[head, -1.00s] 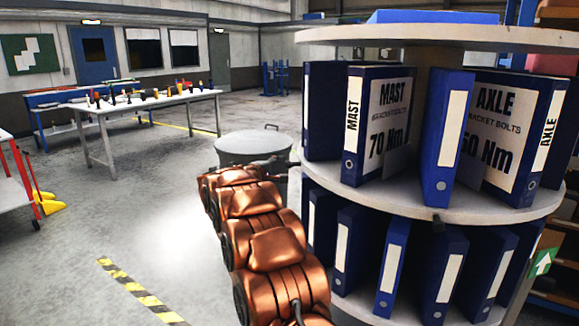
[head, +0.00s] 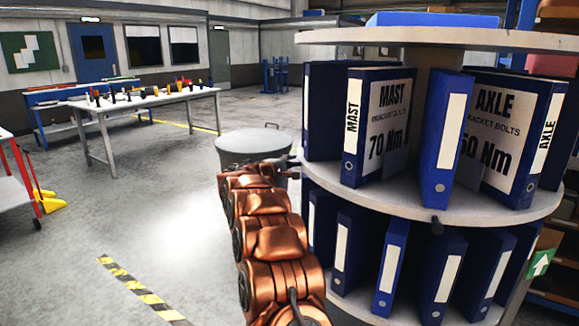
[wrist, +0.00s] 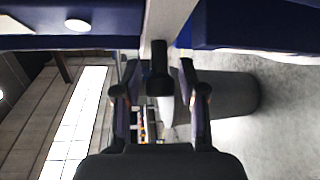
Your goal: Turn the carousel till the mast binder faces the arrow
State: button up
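The carousel (head: 400,203) stands at the right, with blue binders on two tiers. The mast binder (head: 390,120), marked "MAST 70 Nm", is on its upper tier, left of centre. The green sign with a white arrow (head: 541,263) is at the lower right, away from the mast binder. My gripper (head: 288,164) is at the left edge of the middle disc, small and partly unclear there. In the wrist view my gripper (wrist: 160,82) is open, its fingers on either side of a dark peg (wrist: 160,70) at the disc edge (wrist: 165,22), with gaps visible.
Another dark peg (head: 437,228) sticks out from the disc's front. The axle binder (head: 497,125) is right of the mast binder. A grey drum (head: 245,147) stands behind my arm. A white table (head: 150,101) with tools is at the back left. The floor at left is largely clear.

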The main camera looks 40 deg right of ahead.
grip_shut()
jog(key=shift+s+a+f+b, duration=0.1)
jog(key=shift+s+a+b, duration=0.1)
jog(key=shift+b, duration=0.4)
